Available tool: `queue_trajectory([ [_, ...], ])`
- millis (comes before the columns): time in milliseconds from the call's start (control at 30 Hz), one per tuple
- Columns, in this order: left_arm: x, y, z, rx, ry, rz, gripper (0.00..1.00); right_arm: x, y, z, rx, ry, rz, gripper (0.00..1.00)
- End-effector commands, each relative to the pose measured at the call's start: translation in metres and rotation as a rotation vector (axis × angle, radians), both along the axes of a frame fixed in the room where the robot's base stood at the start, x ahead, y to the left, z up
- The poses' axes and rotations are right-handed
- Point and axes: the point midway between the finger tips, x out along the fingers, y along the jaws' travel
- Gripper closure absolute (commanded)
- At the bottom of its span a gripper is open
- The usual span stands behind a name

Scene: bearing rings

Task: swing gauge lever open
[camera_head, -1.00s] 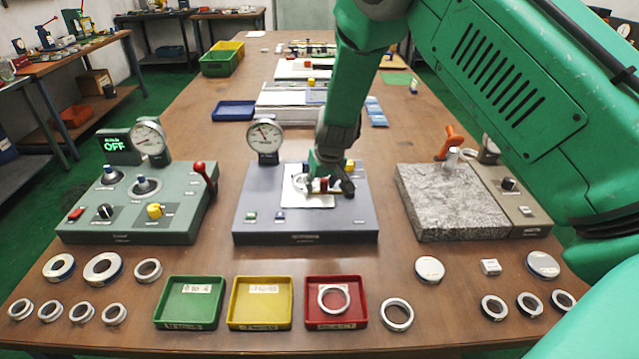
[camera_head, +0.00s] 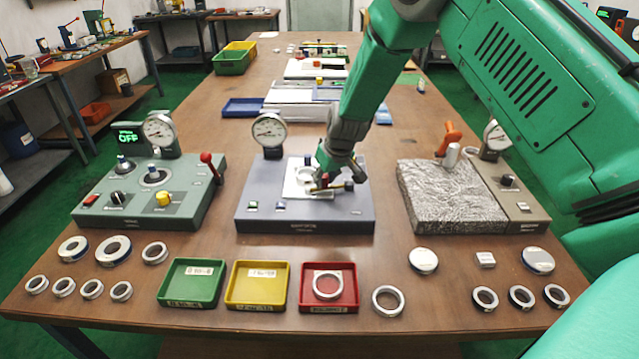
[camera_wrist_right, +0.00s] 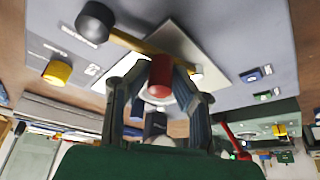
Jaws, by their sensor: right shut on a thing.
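The middle gauge station (camera_head: 260,214) is a grey-blue box with a round dial (camera_head: 269,130) at its back left. On its pale plate (camera_head: 291,190) lies a ring (camera_head: 304,175). My right gripper (camera_wrist_right: 160,80) is shut on the red knob, one finger on each side. In the head view my right gripper (camera_head: 334,176) hides part of the lever. My left gripper is not in view.
Green (camera_head: 190,303), yellow (camera_head: 257,305) and red (camera_head: 310,304) trays and loose rings lie in front.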

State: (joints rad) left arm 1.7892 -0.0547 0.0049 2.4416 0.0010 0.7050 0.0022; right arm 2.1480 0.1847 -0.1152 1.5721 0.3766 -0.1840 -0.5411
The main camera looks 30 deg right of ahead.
Motion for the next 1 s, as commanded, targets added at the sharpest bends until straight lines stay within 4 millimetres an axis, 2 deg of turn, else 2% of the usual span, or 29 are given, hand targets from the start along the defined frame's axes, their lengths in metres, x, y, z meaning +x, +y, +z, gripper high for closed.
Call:
queue_trajectory([
  [100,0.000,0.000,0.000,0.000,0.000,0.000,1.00,-0.007,-0.007,-0.003,0.006,0.008,0.092,1.00],
  [700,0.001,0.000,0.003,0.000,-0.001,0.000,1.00,-0.041,-0.008,-0.003,0.003,0.006,0.653,1.00],
  [1000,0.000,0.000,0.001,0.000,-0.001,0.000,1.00,-0.054,-0.013,-0.004,0.002,0.006,0.854,1.00],
])
